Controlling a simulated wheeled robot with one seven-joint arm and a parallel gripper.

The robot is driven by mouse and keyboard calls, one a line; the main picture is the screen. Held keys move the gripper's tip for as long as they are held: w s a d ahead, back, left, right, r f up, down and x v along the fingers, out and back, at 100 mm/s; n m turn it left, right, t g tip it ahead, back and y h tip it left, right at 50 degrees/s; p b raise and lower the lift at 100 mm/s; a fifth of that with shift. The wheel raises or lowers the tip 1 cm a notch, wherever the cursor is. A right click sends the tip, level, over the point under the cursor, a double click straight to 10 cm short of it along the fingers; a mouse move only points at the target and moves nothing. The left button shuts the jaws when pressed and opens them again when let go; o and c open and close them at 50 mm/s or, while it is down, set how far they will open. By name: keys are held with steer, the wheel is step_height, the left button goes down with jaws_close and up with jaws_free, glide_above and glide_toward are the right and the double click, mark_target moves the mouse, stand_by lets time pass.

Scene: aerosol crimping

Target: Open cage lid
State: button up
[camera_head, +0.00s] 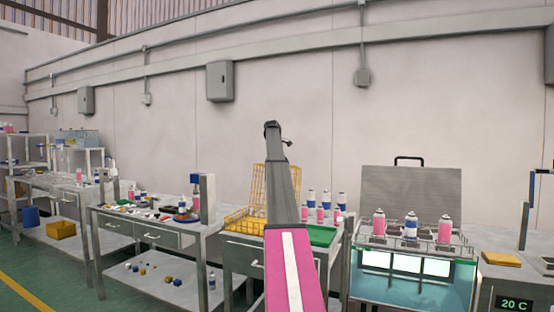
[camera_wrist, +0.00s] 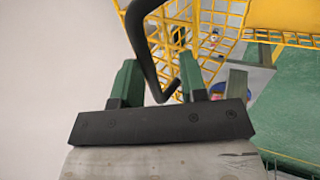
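The cage is a yellow wire basket (camera_head: 243,222) on a bench in the middle of the head view. Its yellow wire lid (camera_head: 259,178) stands upright behind it, partly hidden by my arm. In the wrist view the yellow mesh (camera_wrist: 218,30) fills the upper middle. A black bent handle (camera_wrist: 141,45) runs down from the top and hooks between my fingers. My gripper (camera_head: 272,126) is high near the top of the lid. In the wrist view the green fingers of my gripper (camera_wrist: 162,82) stand apart around the handle, with a gap showing.
A green tray (camera_head: 323,236) is right of the cage, with pink and blue-capped cans behind it. A water bath (camera_head: 400,286) holding cans stands further right. A bench (camera_head: 110,222) with small parts and a post is at left.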

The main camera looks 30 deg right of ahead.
steer(key=v, duration=0.9)
steer(key=shift+a+r, duration=0.15)
steer(key=shift+r, duration=0.2)
steer(key=shift+s, duration=0.15)
